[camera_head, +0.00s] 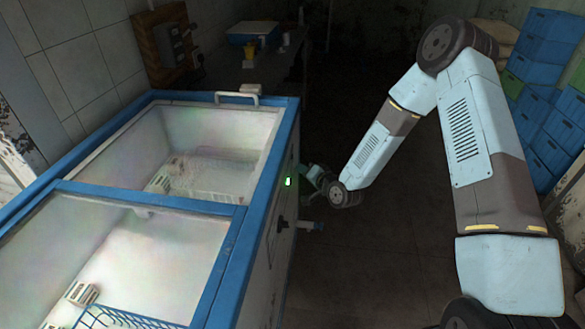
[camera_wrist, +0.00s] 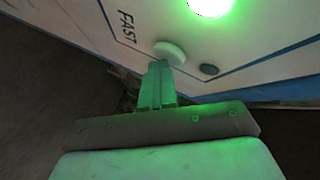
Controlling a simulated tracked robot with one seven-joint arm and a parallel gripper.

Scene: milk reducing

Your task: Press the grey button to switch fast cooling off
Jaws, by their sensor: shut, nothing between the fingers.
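The chest freezer (camera_head: 262,215) stands at the left in the head view, with a lit green lamp (camera_head: 288,182) on its side panel. In the wrist view the green lamp (camera_wrist: 210,5) glows at the top. The word FAST is printed left of a pale grey round button (camera_wrist: 170,50). A smaller dark round knob or button (camera_wrist: 209,70) sits right of it. My gripper (camera_wrist: 158,66) is shut and empty, its fingertips at the pale button's lower left edge. I cannot tell whether they touch. In the head view my gripper (camera_head: 314,176) is beside the panel, partly hidden by my wrist.
A dark handle or knob (camera_head: 281,224) and a spout-like part (camera_head: 310,226) stick out from the freezer side, below the lamp. Blue crates (camera_head: 545,40) are stacked at the right. The floor (camera_head: 370,260) beside the freezer is clear.

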